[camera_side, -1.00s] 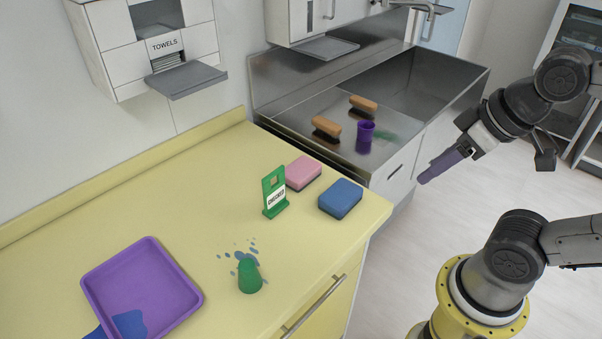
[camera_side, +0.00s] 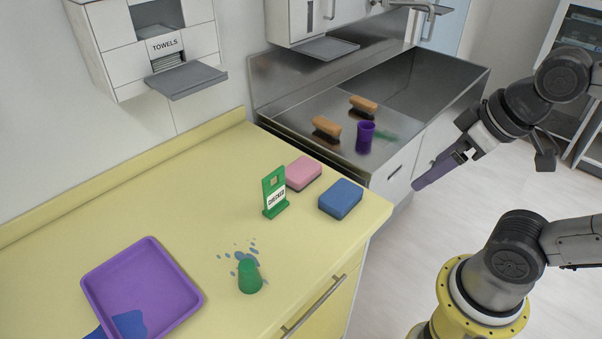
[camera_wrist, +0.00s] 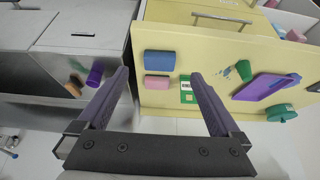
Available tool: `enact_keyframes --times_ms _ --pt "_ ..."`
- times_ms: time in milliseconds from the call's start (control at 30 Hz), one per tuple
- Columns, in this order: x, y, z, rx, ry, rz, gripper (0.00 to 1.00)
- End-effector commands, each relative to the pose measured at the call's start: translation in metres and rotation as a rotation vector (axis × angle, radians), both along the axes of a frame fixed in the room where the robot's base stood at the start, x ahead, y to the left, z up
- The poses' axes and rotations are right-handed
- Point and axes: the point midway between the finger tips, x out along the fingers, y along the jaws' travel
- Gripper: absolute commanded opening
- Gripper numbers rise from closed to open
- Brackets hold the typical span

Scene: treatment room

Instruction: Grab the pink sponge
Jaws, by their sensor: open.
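The pink sponge (camera_side: 303,172) lies on the yellow counter near its back right part, between the green sign and the sink in the side view. Its dark underside shows along the lower edge. It also shows in the wrist view (camera_wrist: 157,87), below the blue sponge in that picture. My gripper (camera_side: 418,186) hangs in the air to the right of the counter, clear of the sponge. In the wrist view, its two purple fingers (camera_wrist: 158,74) are spread wide with nothing held between them.
A blue sponge (camera_side: 340,199) and a green "CHECKED" sign (camera_side: 272,193) stand close to the pink sponge. A green cup (camera_side: 249,277) is by a blue spill; a purple tray (camera_side: 100,283) lies left.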

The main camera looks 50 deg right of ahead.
Motion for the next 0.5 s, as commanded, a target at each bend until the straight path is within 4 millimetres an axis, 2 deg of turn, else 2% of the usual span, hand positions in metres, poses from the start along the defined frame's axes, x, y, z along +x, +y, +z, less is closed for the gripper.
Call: enact_keyframes --times_ms 233,367,500 --pt "0.000 0.000 0.000 -0.013 0.001 0.024 1.00" --pt "-0.003 0.000 0.001 -0.077 0.014 0.146 1.00" --pt "0.011 0.000 0.031 -0.200 -0.004 0.371 1.00"
